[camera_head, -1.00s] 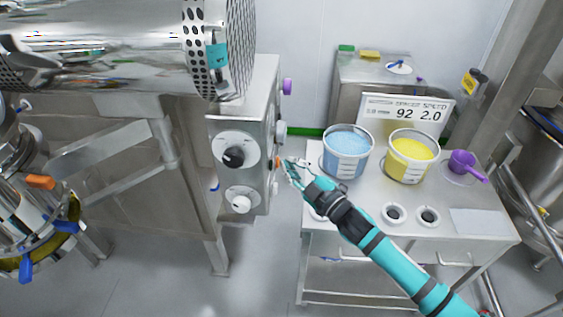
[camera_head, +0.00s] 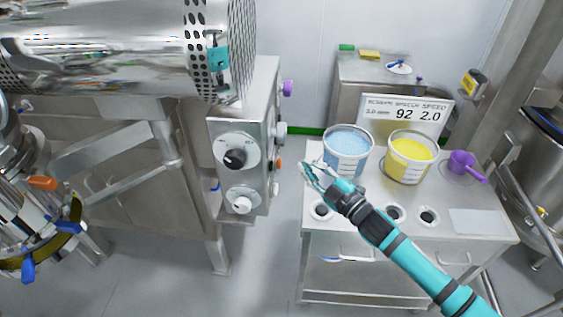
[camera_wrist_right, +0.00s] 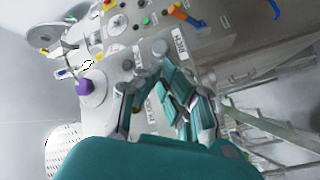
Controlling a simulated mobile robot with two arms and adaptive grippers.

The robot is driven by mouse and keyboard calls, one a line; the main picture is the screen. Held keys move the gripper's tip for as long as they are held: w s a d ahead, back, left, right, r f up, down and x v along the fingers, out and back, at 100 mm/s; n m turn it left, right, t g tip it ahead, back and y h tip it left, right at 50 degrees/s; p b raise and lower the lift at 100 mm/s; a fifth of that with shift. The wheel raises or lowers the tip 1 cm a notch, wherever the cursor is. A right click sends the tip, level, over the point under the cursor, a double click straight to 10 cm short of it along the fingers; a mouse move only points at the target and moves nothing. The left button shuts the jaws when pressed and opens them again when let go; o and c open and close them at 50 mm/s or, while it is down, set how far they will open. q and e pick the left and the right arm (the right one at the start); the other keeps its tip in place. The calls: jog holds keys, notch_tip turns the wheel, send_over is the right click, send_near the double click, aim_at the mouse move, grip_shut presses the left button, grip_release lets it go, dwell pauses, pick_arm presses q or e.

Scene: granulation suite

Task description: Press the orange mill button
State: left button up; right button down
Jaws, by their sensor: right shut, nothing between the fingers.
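The orange mill button (camera_head: 279,163) sticks out from the right side face of the steel control box (camera_head: 245,150), between other knobs. My right gripper (camera_head: 306,170) is shut and empty, just to the right of the button, with a visible gap between fingertips and button in the head view. In the right wrist view the gripper (camera_wrist_right: 155,100) points at a panel with labels and small coloured buttons. I cannot tell for sure which of these is the orange mill button. My left gripper is not in view.
A purple knob (camera_head: 287,88) and a grey knob (camera_head: 281,130) sit above the button. A steel cart (camera_head: 480,205) on the right holds a blue-filled tub (camera_head: 347,150), a yellow-filled tub (camera_head: 409,157) and a purple scoop (camera_head: 463,162). Open floor lies between box and cart.

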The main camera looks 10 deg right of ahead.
jog(key=shift+s+d, duration=0.15)
jog(key=shift+d, duration=0.4)
jog(key=shift+s+d, duration=0.15)
jog(key=shift+d, duration=0.35)
jog(key=shift+f, duration=0.1)
